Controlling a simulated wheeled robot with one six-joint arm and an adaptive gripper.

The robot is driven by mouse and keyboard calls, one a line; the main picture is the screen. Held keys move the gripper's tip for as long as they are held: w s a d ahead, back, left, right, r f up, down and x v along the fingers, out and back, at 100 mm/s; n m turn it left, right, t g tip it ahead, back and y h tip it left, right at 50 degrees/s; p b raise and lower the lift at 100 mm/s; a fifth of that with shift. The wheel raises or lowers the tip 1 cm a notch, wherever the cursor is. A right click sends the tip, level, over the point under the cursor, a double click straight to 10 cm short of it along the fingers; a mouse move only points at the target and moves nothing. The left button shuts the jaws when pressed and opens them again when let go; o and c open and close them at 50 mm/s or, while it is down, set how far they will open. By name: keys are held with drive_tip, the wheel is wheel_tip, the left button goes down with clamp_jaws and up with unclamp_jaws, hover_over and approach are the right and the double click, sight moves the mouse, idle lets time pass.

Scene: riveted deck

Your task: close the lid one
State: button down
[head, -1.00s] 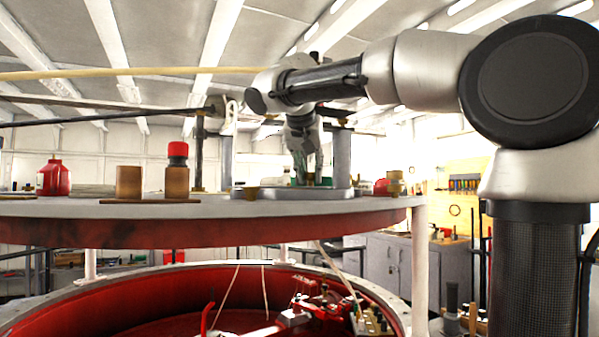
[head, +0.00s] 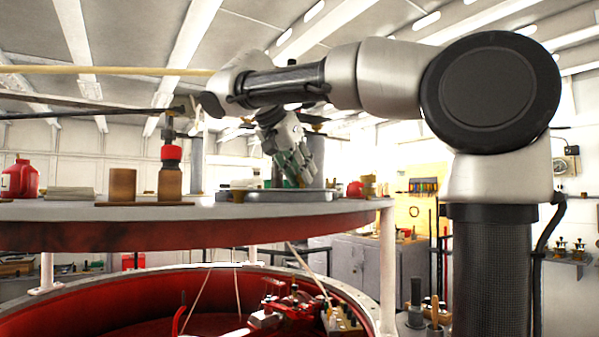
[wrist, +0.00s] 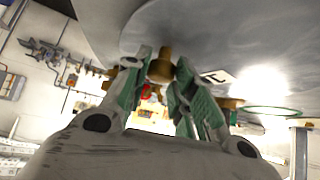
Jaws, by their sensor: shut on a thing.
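My gripper (head: 303,178) is tilted, its fingers pointing down and right, just above a low grey round piece (head: 275,196) on the raised round deck. In the wrist view my gripper (wrist: 163,75) has its green-padded fingers around a brass knob (wrist: 161,66). The knob stands against a broad grey surface (wrist: 205,30), which looks like the lid. The fingertips hide part of the knob. I cannot tell in the head view how far the lid is open.
The round deck (head: 100,211) carries a red bottle (head: 20,180), two brown blocks and brass fittings (head: 370,186). A pole (head: 110,71) crosses above it. Below is an open red round tub (head: 110,307) with machinery inside. A white post (head: 387,265) stands at the deck's right.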

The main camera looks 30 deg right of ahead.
drive_tip(key=shift+s+f, duration=0.1)
drive_tip(key=c, duration=1.2)
unclamp_jaws()
drive_tip(key=shift+s+a, duration=0.1)
drive_tip(key=v, duration=1.2)
